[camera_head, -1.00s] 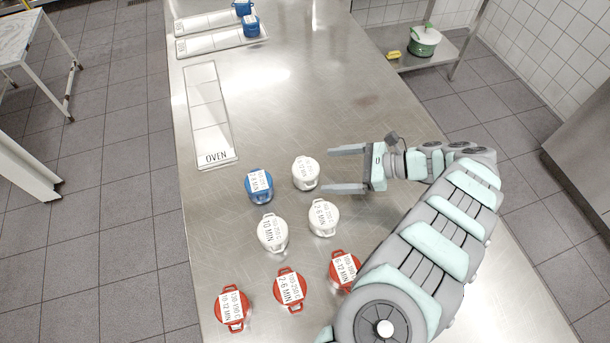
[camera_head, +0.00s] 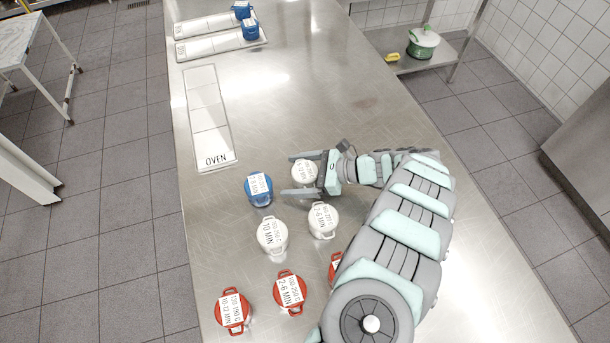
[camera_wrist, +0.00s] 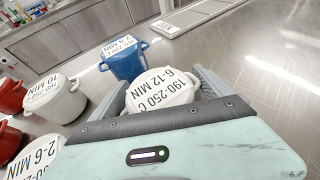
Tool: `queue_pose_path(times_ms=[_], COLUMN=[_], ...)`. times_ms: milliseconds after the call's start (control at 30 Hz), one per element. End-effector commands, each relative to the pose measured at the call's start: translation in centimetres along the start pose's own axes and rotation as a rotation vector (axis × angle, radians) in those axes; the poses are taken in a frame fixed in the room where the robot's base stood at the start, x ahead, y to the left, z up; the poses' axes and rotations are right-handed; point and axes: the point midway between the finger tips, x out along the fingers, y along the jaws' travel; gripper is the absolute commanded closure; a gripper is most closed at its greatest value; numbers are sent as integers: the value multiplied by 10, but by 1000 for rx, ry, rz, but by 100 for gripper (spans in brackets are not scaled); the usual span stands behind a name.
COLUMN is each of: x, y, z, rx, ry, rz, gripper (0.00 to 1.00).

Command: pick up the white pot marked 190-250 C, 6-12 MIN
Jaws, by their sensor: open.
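The white pot marked 190-250 C, 6-12 MIN (camera_wrist: 160,88) stands upright on the steel table, its label readable in the wrist view. It also shows in the head view (camera_head: 305,173), partly covered by my gripper. My gripper (camera_head: 296,175) is open, with one finger on each side of this pot. In the wrist view the fingers (camera_wrist: 162,92) flank the pot, and its near side is hidden behind the gripper body. I cannot tell whether a finger touches it.
A blue pot (camera_head: 259,188) stands close beyond the fingertips. White pots (camera_head: 272,236) (camera_head: 322,220) and red pots (camera_head: 289,291) (camera_head: 232,312) stand nearer the front. The tray marked OVEN (camera_head: 209,118) lies at the left. The table's back right is clear.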

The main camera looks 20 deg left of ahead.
Motion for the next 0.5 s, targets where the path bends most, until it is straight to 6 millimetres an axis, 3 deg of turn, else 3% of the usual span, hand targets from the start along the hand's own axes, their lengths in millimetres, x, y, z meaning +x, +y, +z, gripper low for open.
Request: queue_pose_path(times_ms=[167, 500], x=[-1, -1], y=[-1, -1], z=[0, 0], rx=[-1, -1], ry=[0, 0], rz=[-2, -2], gripper=[10, 38])
